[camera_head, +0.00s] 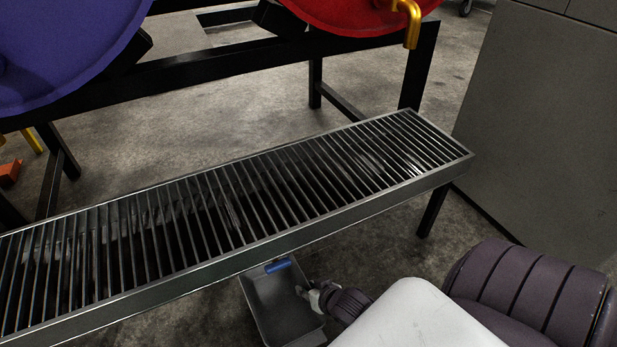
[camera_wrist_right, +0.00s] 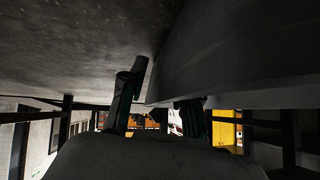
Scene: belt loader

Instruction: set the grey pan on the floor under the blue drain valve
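The grey pan (camera_head: 283,306) is an open, rectangular tray below the front edge of the grated belt frame, partly hidden by that edge. A small blue piece (camera_head: 278,266), perhaps the blue drain valve, shows at the pan's far end just below the frame. My right gripper (camera_head: 316,294) is at the pan's right rim. In the right wrist view its two dark fingers (camera_wrist_right: 163,93) stand apart, and a large grey surface, likely the pan (camera_wrist_right: 235,60), hides part of one finger. I cannot tell whether they grip it. My left gripper is not in view.
The grated belt frame (camera_head: 240,256) crosses the view above the floor. Behind it, a black stand (camera_head: 230,69) carries a purple drum (camera_head: 55,45) and a red drum (camera_head: 350,15) with a yellow tap (camera_head: 412,22). A grey cabinet (camera_head: 545,120) is at the right.

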